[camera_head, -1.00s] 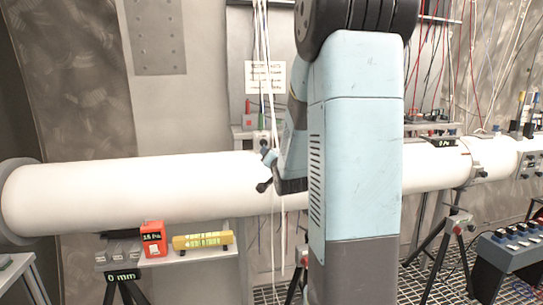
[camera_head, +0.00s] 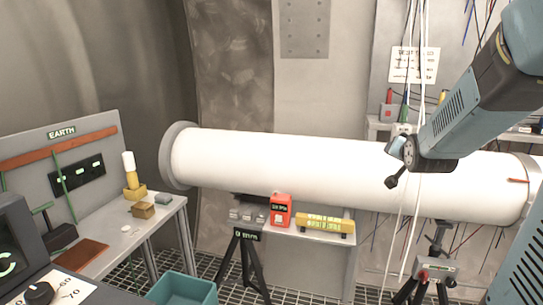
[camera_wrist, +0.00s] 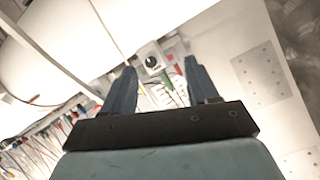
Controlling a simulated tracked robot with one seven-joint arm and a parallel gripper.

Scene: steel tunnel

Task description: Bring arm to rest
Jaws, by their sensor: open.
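My gripper (camera_wrist: 160,78) is open, with its two dark fingers apart and nothing between them in the wrist view. In the head view my arm comes in from the right, and its end is in front of the white pipe in the picture. The fingers cannot be made out clearly there. In the wrist view the wall panel (camera_wrist: 258,75), tilted in the picture, lies beyond the fingers to the right.
A long white pipe (camera_head: 270,160) runs across the head view. A shelf below it bears a red box (camera_head: 281,210) and a yellow block (camera_head: 325,224). A bench at left has an "EARTH" board (camera_head: 62,165). A teal bin (camera_head: 182,289) is at the bottom. White cables (camera_head: 421,60) hang near my arm.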

